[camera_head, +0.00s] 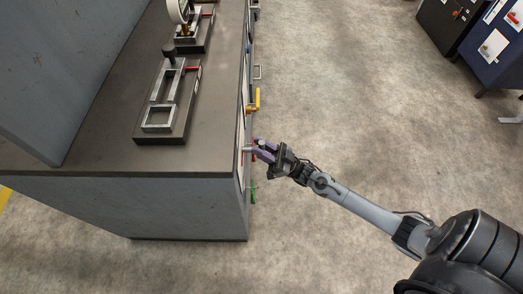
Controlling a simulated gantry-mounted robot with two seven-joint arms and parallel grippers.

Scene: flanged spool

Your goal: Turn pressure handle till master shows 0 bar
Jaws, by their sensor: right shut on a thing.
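My right gripper (264,150) reaches in from the right to the side face of the grey bench and is shut on a small handle there. Its purple fingers hide most of that handle; a bit of red and a short grey stem (246,149) show beside them. I cannot tell how far the handle is turned. A round white-faced gauge (178,10) on the bench top is cut by the upper edge; its reading cannot be made out, and I cannot tell whether it is the master. My left gripper is not in view.
A yellow handle (257,99) and a green handle (253,194) stick out of the same side, on either side of my gripper. A metal fixture (159,119) stands on the bench top (95,148). Dark blue cabinets (487,50) stand far right. The floor between is clear.

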